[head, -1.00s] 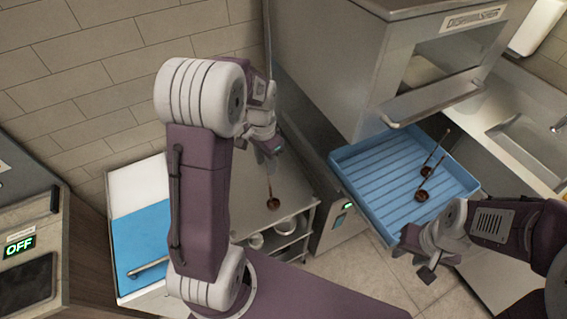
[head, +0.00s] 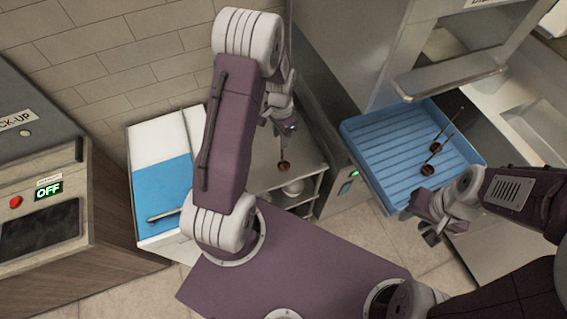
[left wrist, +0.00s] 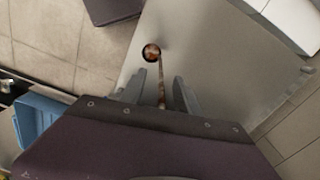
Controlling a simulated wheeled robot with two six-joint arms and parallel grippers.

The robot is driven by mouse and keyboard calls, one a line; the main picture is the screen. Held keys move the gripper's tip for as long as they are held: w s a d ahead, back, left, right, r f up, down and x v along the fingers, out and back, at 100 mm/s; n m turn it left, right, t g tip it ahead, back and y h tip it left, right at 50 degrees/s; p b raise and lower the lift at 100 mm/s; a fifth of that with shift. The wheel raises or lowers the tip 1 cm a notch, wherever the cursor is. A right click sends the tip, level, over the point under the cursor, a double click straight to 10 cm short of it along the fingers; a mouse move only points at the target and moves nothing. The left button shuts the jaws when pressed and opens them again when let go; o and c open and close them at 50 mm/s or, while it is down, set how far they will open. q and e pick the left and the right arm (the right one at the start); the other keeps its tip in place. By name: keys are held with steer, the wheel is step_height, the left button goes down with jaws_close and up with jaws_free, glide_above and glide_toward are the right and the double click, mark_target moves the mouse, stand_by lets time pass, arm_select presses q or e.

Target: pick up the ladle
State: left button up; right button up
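A ladle (head: 284,166) with a small brown bowl and thin handle is at the metal table below my left gripper (head: 288,131). In the left wrist view its bowl (left wrist: 151,52) is beyond the fingertips, and its handle runs back between the two fingers. My left gripper (left wrist: 158,82) is open, with visible gaps beside the handle. Whether the ladle lies on the table or stands in something is hard to tell. Two more ladles (head: 428,170) are in the blue tray at right. My right gripper (head: 420,226) is open and empty in front of that tray.
The blue ribbed tray (head: 362,140) sits before the dishwasher, beside a sink counter. The metal table (head: 312,169) has a shelf with white bowls (head: 294,188) beneath. A white and blue unit (head: 160,187) stands left of it. A counter with an OFF display (head: 48,190) is far left.

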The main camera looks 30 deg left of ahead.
arm_select(q)
steer(key=shift+f, duration=0.25)
steer(key=shift+w+a+f, duration=0.1)
steer(key=shift+w, duration=0.2)
steer(key=shift+c, duration=0.6)
steer(key=c, duration=0.5)
steer(key=shift+s, duration=0.1)
jaws_close()
steer(key=shift+s, duration=0.1)
